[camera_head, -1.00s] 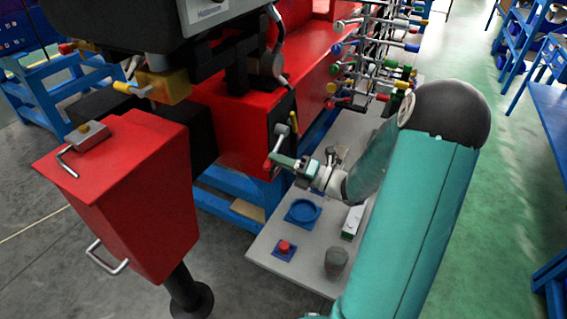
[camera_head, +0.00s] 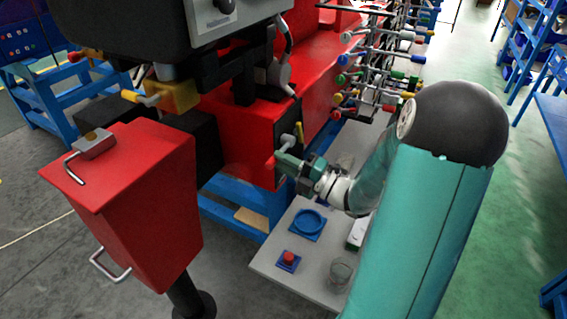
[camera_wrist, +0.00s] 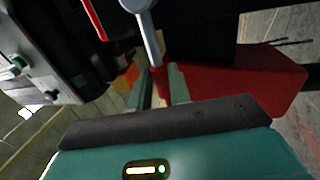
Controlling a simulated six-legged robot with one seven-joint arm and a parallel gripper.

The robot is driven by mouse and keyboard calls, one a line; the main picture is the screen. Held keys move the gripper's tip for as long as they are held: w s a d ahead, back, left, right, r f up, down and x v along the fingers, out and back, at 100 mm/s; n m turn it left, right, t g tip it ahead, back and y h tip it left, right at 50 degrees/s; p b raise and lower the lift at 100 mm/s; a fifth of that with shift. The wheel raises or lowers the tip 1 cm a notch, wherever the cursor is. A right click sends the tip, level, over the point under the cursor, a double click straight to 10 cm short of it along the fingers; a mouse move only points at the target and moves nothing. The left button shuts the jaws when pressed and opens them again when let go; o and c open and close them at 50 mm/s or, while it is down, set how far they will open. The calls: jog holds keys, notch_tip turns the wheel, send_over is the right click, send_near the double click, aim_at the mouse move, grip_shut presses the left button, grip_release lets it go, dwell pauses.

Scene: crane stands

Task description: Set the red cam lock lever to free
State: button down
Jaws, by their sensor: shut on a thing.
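The red cam lock lever has a grey arm (camera_wrist: 148,35) that runs from a round hub down between my fingers in the wrist view. Its red grip (camera_wrist: 159,82) shows between the two green fingertips. My gripper (camera_wrist: 160,88) is shut on this red grip. In the head view, my gripper (camera_head: 283,162) is at the dark end face of the red machine, just below a small yellow-tipped handle (camera_head: 299,132). The lever is mostly hidden there by the gripper.
A red box (camera_head: 135,200) on a dark post stands at the left. A grey bench (camera_head: 270,266) below my gripper holds a blue round dish (camera_head: 307,224), a red button (camera_head: 289,258) and a glass (camera_head: 340,271). Several coloured levers (camera_head: 370,75) stick out behind.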

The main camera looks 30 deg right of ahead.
jog(key=shift+d+r, duration=0.1)
jog(key=c, duration=1.3)
grip_release()
jog(key=v, duration=1.3)
jog(key=shift+s+d+f, duration=0.15)
jog(key=shift+s+f, duration=0.1)
jog(key=shift+s, duration=0.05)
